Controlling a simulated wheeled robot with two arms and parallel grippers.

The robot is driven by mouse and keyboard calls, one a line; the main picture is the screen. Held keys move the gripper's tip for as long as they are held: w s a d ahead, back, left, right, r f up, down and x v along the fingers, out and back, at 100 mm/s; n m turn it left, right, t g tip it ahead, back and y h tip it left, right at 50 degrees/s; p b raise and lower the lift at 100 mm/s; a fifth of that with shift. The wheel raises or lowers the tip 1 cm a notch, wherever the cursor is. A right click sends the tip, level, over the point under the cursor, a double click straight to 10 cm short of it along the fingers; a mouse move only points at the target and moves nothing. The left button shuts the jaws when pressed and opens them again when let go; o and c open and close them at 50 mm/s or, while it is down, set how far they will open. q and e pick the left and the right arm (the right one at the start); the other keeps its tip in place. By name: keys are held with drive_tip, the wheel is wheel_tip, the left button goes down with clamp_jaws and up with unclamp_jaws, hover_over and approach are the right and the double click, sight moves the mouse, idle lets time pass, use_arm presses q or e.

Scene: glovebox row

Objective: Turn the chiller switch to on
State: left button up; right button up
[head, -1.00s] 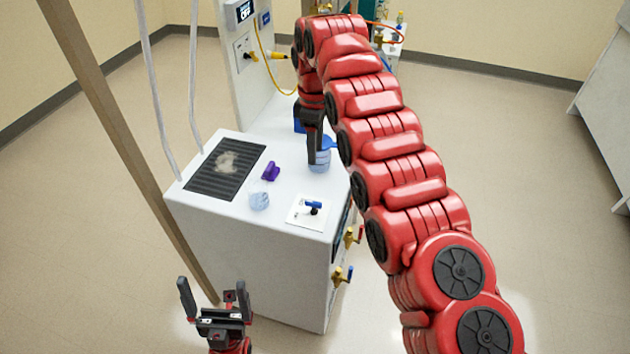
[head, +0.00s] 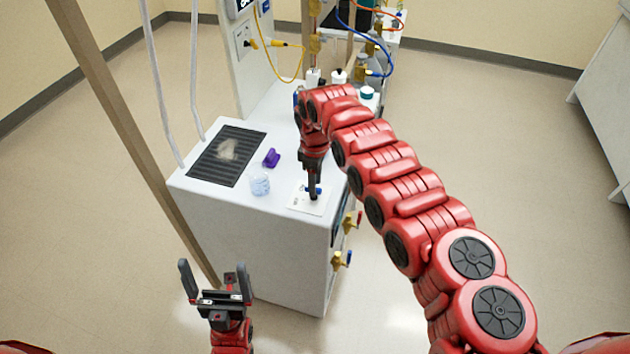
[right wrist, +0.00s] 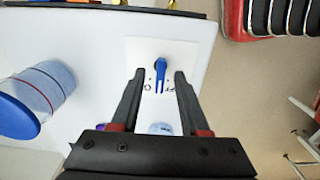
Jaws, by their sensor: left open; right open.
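The chiller switch is a blue lever knob (head: 319,190) on a white square plate (head: 298,204) near the front right corner of the white cabinet top. In the right wrist view, the blue lever (right wrist: 160,74) stands on its white plate (right wrist: 192,52), with marks on both sides of its lower end. My right gripper (head: 313,193) is open above the plate and partly hides the lever. In the right wrist view its fingertips (right wrist: 160,76) lie on either side of the lever; contact cannot be told. My left gripper (head: 213,275) is open and empty in front of the cabinet.
A small clear jar (head: 260,184) and a purple object (head: 271,157) are on the cabinet top (head: 228,197), beside a dark grille (head: 215,170). A blue-ended container (right wrist: 38,95) shows in the right wrist view. Brass valves (head: 342,260) stick out from the cabinet's right side.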

drive_tip(key=shift+f, duration=0.35)
drive_tip(key=shift+c, duration=0.3)
clamp_jaws()
drive_tip(key=shift+m, duration=0.3)
drive_tip(key=m, duration=0.3)
drive_tip(key=shift+s+f+b, duration=0.1)
drive_tip(key=shift+b, duration=0.3)
drive_tip(key=shift+m, duration=1.1)
